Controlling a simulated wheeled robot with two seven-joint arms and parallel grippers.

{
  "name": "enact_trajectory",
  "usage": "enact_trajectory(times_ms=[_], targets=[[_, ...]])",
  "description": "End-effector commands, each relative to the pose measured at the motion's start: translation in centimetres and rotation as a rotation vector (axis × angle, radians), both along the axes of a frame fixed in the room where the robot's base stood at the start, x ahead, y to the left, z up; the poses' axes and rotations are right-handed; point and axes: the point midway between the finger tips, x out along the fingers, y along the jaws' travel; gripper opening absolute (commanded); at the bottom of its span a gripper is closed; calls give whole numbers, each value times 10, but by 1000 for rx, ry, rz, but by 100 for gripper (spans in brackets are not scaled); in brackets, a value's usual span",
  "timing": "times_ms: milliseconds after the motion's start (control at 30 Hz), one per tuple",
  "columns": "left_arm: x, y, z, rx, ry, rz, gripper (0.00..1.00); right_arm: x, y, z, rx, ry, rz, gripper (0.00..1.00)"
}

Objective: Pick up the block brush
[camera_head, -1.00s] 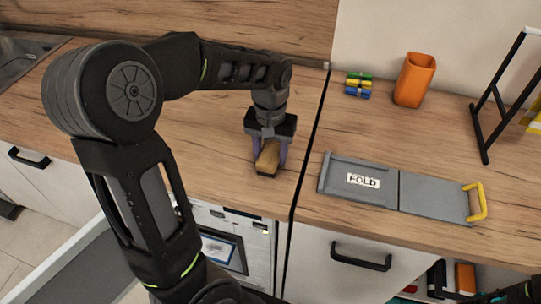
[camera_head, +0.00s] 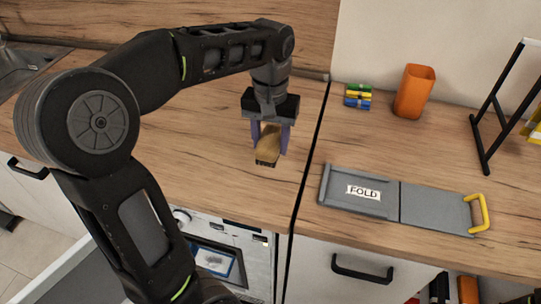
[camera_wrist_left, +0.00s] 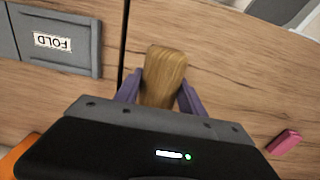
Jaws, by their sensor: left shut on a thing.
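The block brush (camera_head: 268,146) has a tan wooden body with a dark underside. My left gripper (camera_head: 270,138) is shut on it, with a purple finger on each side of the wood. The brush appears to be held above the wooden counter, left of the dark seam. In the left wrist view the brush's wooden top (camera_wrist_left: 164,76) sits between the fingers of the left gripper (camera_wrist_left: 160,97). The gripper hides part of the brush in both views. My right gripper is not in view.
A grey folding board (camera_head: 428,204) marked FOLD with a yellow handle lies right of the seam. Behind it stand an orange cup (camera_head: 414,92) and coloured clips (camera_head: 358,96). A black rack (camera_head: 489,115) stands at right. A pink block (camera_wrist_left: 285,141) shows in the wrist view.

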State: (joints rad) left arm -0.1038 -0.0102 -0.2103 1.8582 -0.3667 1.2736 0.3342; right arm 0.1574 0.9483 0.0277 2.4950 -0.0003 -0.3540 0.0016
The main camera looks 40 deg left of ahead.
Motion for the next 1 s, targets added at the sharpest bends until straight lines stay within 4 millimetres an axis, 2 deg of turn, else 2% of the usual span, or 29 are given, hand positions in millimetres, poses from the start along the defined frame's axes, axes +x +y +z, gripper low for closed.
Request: enact_trajectory(times_ms=[100,200,1000], targets=[[0,0,13,-1,-1,0,0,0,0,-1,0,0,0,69],[0,0,16,0,0,0,0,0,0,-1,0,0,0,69],[0,0,16,0,0,0,0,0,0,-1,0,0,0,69]])
